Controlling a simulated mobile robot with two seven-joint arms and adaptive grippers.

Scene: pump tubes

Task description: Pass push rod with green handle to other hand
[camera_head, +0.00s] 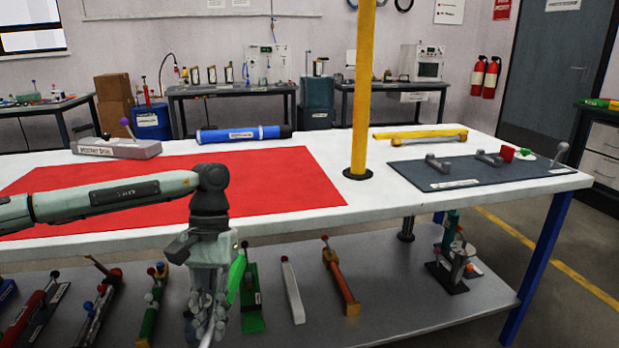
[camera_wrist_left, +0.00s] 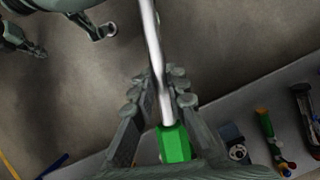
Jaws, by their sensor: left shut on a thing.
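My left gripper (camera_head: 206,318) is in front of the table, low in the head view. It is shut on the push rod, as the left wrist view also shows (camera_wrist_left: 160,95). The rod's green handle (camera_wrist_left: 175,145) sits between the finger bases, and its bent silver shaft (camera_wrist_left: 155,50) runs out between the fingertips. In the head view the green handle (camera_head: 237,275) shows beside the fingers, while most of the shaft is hidden or cut off. Grey jointed parts that may be my right gripper show at the upper left of the left wrist view; their jaw state is unclear.
The white table (camera_head: 300,230) carries a red mat (camera_head: 270,175), a blue tube (camera_head: 243,133) and a dark mat (camera_head: 430,180) with grey parts. A yellow post (camera_head: 362,90) rises from it. The lower shelf (camera_head: 400,310) holds several pump tools close behind my left gripper.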

